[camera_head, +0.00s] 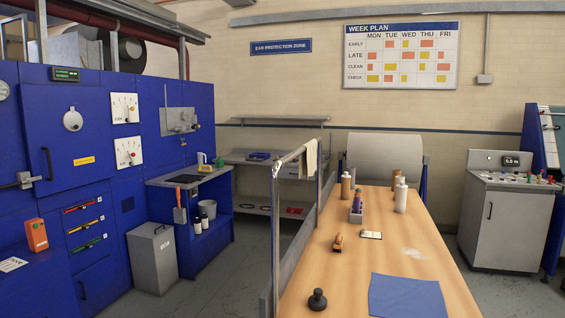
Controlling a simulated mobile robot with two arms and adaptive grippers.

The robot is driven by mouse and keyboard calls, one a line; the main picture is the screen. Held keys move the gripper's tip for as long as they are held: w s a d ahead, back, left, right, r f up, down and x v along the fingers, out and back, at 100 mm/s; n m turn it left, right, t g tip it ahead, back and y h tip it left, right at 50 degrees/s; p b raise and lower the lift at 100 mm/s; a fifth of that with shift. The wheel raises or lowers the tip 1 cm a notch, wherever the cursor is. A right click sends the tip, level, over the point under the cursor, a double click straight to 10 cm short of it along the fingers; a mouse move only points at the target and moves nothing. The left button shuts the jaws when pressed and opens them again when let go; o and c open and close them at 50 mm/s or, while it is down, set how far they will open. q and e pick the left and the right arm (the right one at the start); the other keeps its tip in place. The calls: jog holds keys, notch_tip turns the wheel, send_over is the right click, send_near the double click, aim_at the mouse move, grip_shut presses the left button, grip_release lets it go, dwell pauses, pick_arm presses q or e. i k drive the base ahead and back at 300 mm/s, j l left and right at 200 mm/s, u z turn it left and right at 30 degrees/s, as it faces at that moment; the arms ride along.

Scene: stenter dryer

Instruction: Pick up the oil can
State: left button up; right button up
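No thing in view can be told for certain as the oil can. A small yellow-and-white item (203,160) stands on the blue cabinet's worktop at the left; it is too small to tell whether it is the can. Neither of my grippers is in view.
The wooden table (430,262) also bears a blue cloth (407,296), a dark knobbed object (317,300) and a small brown tool (338,243). A metal rail edges its left side. A grey bin (153,258) stands by the blue machine (80,150). Floor between is clear.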

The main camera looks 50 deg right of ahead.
aim_at(220, 161)
jog(key=z, duration=1.35)
jog(key=i+j+u, duration=0.3)
jog(key=i+u, duration=0.15)
jog(key=i+j+u, duration=0.15)
jog(key=i+u, duration=0.35)
jog(key=i+j, duration=0.1)
jog(key=i, duration=0.85)
jog(key=i+z, duration=0.8)
jog(key=i+j+z, duration=0.1)
jog(key=i+z, duration=0.25)
jog(key=i+l+z, duration=0.15)
jog(key=i+z, duration=0.15)
jog(key=i, duration=0.35)
jog(key=i+z, duration=0.35)
jog(key=i, duration=0.3)
